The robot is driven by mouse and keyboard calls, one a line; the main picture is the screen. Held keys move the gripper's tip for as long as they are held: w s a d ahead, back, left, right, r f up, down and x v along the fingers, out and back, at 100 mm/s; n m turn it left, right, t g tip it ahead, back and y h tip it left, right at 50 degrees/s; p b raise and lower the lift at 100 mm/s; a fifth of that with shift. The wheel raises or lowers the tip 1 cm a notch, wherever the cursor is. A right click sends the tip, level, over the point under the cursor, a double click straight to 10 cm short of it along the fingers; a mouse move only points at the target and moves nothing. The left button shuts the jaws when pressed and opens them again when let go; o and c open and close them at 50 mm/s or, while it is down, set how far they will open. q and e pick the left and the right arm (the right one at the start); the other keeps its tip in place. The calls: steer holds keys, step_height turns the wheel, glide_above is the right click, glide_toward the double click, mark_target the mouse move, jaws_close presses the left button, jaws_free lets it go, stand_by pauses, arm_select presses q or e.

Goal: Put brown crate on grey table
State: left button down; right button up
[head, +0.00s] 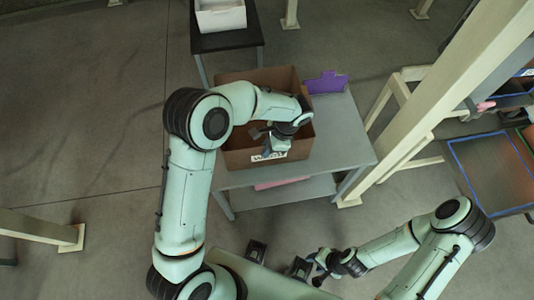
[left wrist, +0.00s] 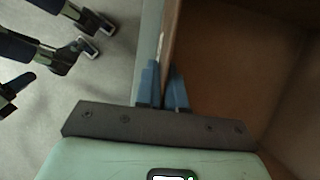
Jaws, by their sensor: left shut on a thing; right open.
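The brown crate (head: 238,160) is an open box at the left part of the grey table (head: 345,140) in the head view. A white label with dark lettering shows on its front wall. I cannot tell whether its base touches the tabletop. My left gripper (head: 278,146) is shut on the crate's front wall; in the left wrist view its blue fingertips (left wrist: 163,88) sit on either side of the wall, and the crate's brown inside (left wrist: 230,60) shows at right. My left arm hides part of the crate. My right gripper (head: 318,270) is open and empty, low and away from the table.
A purple object (head: 326,83) stands at the table's back, beside the crate. A pink item (head: 282,183) lies on the table's lower shelf. A dark stand (head: 228,40) with a white bin (head: 220,15) is behind. A cream post (head: 440,100) rises right of the table.

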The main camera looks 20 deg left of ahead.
arm_select(q)
steer(key=shift+f, duration=2.05)
steer(key=shift+f, duration=0.15)
steer(key=c, duration=1.2)
jaws_free()
steer(key=shift+c, duration=0.2)
steer(key=shift+r, duration=0.3)
steer(key=p+v, duration=0.1)
steer(key=v, duration=1)
steer(key=shift+w+d+r, duration=0.1)
steer(key=shift+d+r, duration=0.1)
steer(key=shift+r, duration=0.1)
